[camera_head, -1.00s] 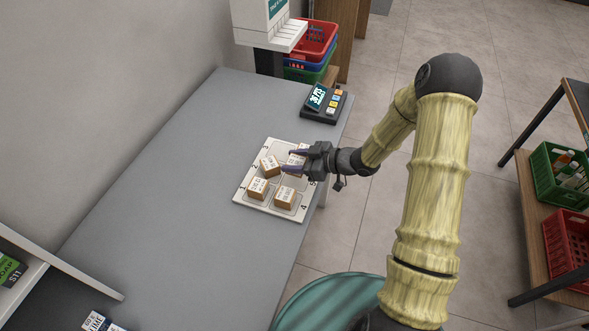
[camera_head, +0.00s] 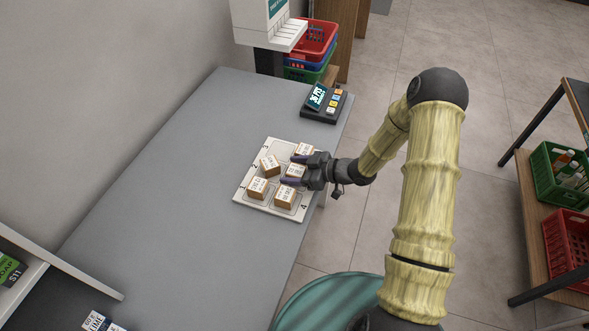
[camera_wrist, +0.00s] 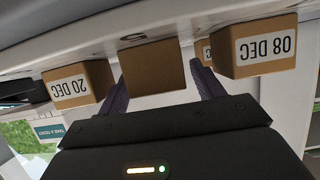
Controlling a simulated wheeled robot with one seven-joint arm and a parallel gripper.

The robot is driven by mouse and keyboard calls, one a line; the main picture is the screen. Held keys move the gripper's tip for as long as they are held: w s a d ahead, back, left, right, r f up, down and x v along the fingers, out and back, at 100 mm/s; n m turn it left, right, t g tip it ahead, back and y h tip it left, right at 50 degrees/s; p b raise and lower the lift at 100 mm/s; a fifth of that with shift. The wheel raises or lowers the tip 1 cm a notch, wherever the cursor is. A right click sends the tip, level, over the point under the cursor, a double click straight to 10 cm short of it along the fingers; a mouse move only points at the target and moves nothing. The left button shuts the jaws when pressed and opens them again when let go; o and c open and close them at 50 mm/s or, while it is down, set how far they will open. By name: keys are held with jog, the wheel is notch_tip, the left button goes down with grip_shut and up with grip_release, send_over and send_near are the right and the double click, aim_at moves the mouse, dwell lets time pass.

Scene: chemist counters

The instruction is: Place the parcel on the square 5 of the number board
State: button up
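The number board (camera_head: 241,197) lies on the grey counter, with small brown parcels on it. One parcel (camera_head: 295,171) sits between my gripper's fingers, over the middle of the board's right column, where square 5 appears to be; its number is hidden. My gripper (camera_head: 292,169) is low over the board from the right, fingers spread. In the wrist view the same parcel (camera_wrist: 152,68) shows a plain face between the fingertips, with a gap at the right finger. Parcels marked 20 DEC (camera_wrist: 78,85) and 08 DEC (camera_wrist: 264,48) flank it.
Other parcels stand at square 4 (camera_head: 285,199), at the left column (camera_head: 257,188) (camera_head: 269,166), and behind my gripper (camera_head: 304,149). A dark payment terminal (camera_head: 325,103) is farther back. The counter left of the board is clear.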

jog(key=shift+r, duration=0.2)
jog(key=v, duration=1.2)
jog(key=shift+f, duration=0.1)
